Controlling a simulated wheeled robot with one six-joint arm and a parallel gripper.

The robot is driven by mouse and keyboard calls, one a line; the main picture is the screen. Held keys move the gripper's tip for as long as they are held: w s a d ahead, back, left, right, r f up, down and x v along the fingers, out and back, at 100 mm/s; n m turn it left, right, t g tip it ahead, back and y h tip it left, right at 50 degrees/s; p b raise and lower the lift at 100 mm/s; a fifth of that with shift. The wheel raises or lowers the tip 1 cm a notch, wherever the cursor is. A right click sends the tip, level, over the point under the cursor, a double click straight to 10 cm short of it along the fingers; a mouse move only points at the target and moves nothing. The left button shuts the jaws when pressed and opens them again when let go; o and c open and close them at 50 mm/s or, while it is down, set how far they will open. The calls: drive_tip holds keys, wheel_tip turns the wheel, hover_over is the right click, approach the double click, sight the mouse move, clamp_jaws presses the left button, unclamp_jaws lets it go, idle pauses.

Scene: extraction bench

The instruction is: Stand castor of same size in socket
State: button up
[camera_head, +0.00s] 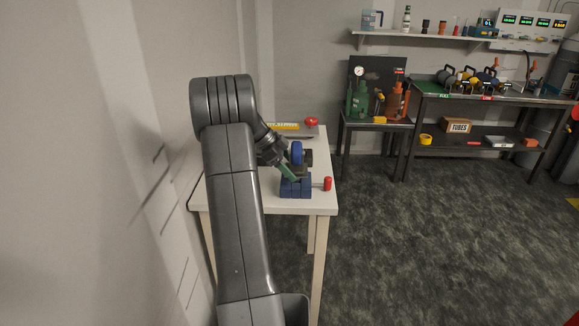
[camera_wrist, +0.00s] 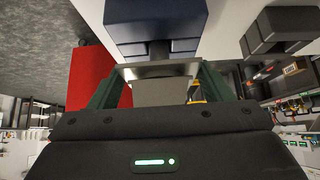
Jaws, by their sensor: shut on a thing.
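My gripper (camera_wrist: 158,85) is shut on a castor, whose grey metal plate (camera_wrist: 160,69) and grey body (camera_wrist: 160,93) show between the green fingers. A short dark stem (camera_wrist: 158,48) shows beyond the plate, towards a dark blue block (camera_wrist: 155,20). I cannot tell whether the stem is inside the block or only in front of it. In the head view the blue socket block (camera_head: 296,188) sits near the front of the white table, just below my gripper (camera_head: 290,173). A blue wheel-like part (camera_head: 297,152) shows right behind the fingers, partly hidden.
A red cylinder (camera_head: 328,184) stands to the right of the block, close to the table edge. A dark grey block (camera_wrist: 285,30) shows in the wrist view. A red ball (camera_head: 311,121) and a yellow item (camera_head: 284,126) lie at the back of the white table (camera_head: 250,205).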

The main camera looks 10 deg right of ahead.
drive_tip(key=shift+f+b, duration=1)
drive_tip(key=shift+f, duration=0.2)
drive_tip(key=o, duration=1.4)
drive_tip(key=shift+c, duration=0.2)
drive_tip(key=v, duration=1.4)
drive_tip(key=shift+f, duration=0.15)
drive_tip(key=x, duration=1.3)
drive_tip(key=shift+s+d+f, duration=0.1)
drive_tip(key=shift+d+f, duration=0.05)
drive_tip(key=shift+d, duration=0.15)
drive_tip(key=shift+r+p, duration=0.3)
drive_tip(key=shift+p, duration=0.05)
drive_tip(key=shift+f, duration=0.15)
